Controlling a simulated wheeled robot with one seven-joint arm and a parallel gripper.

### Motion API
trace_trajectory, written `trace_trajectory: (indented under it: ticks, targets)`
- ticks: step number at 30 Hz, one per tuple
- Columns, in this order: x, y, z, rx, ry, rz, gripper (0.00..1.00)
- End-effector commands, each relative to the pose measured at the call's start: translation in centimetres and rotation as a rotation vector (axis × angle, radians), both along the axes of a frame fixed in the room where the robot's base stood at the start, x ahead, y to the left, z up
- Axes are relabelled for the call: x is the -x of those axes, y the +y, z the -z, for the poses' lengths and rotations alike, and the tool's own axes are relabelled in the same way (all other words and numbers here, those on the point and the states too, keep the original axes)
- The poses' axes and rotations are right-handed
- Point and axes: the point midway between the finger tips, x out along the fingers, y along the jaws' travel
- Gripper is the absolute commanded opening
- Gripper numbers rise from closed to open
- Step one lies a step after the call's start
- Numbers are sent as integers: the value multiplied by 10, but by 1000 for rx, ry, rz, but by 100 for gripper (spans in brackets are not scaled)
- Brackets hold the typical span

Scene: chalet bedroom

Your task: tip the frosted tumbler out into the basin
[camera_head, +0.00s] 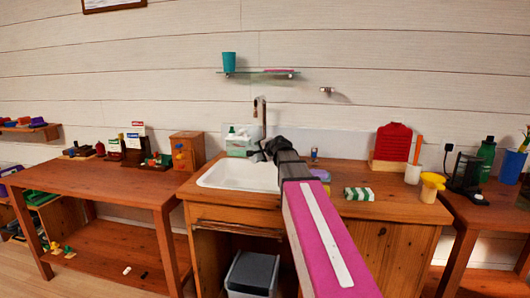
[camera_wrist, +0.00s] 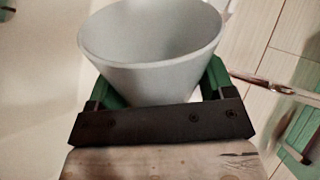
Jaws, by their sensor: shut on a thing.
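The frosted tumbler (camera_wrist: 150,62) is pale grey and wide-mouthed. In the wrist view it sits between the green fingers of my gripper (camera_wrist: 160,84), which is shut on it. Its mouth shows as an open oval, and I see no contents inside. In the head view my gripper (camera_head: 260,153) is at the back right part of the white basin (camera_head: 225,178), and my arm hides the basin's right side. I cannot make out the tumbler in the head view. How far it is tilted, I cannot tell.
A tall tap (camera_head: 262,110) rises close behind my gripper. A pale green caddy (camera_head: 238,147) stands at the basin's back edge. A glass shelf (camera_head: 258,73) with a teal cup (camera_head: 229,62) hangs above. A green-and-white box (camera_head: 359,194) lies on the counter to the right.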

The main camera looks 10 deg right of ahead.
Motion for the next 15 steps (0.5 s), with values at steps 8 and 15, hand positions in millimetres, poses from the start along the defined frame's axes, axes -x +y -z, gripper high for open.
trace_trajectory:
  ticks: [8,15]
  targets:
    - [-2,-2,11,-382,143,1,45]
    - [3,9,20,-804,299,0,45]
